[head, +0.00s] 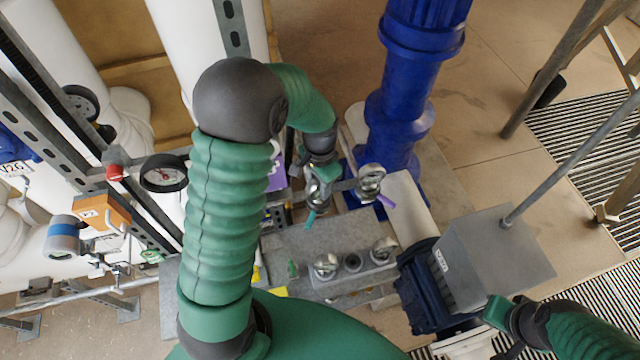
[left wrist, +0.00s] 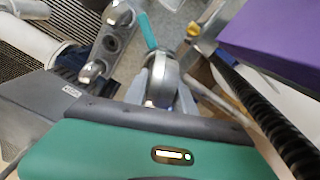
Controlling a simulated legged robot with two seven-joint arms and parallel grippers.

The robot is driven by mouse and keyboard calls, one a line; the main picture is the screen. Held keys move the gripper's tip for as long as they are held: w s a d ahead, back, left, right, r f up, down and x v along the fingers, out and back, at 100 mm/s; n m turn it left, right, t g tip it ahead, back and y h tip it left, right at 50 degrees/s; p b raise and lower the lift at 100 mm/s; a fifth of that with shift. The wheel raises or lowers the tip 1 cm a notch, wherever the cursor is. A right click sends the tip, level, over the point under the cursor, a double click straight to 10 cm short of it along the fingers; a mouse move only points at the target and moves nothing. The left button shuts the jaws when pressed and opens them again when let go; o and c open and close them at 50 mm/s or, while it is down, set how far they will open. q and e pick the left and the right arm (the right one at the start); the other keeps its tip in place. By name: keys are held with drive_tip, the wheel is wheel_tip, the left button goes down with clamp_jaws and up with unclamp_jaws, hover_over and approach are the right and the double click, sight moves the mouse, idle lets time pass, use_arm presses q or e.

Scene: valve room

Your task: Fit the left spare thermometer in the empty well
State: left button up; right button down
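My left gripper (head: 322,185) is in the middle of the head view, above a grey block (head: 300,240). Its fingers are around a round metal head (left wrist: 163,80) in the left wrist view, with a teal stem (left wrist: 147,30) sticking out. The teal stem (head: 311,218) points down in the head view. A silver-headed piece with a purple end (head: 370,182) is right of the gripper. Two silver heads (head: 326,265) (head: 383,248) stand on a rack, a dark round socket (head: 352,262) between them. My right gripper (head: 505,318) is at lower right, its fingers unclear.
A blue vertical pipe (head: 400,110) stands just behind the gripper. A grey box (head: 490,260) and a dark blue flanged part (head: 425,290) are at right. A pressure gauge (head: 164,173) and an orange-and-blue device (head: 100,212) are at left. A purple box (left wrist: 270,35) is close in the left wrist view.

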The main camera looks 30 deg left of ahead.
use_arm(q)
drive_tip(key=o, duration=0.4)
drive_tip(key=shift+c, duration=0.2)
drive_tip(key=shift+r, duration=0.2)
wheel_tip(320, 180, up, 16)
drive_tip(key=b, duration=0.3)
drive_tip(key=shift+w+r+b, duration=0.15)
drive_tip(key=shift+r+b, duration=0.05)
drive_tip(key=shift+b, duration=0.2)
drive_tip(key=shift+f, duration=0.15)
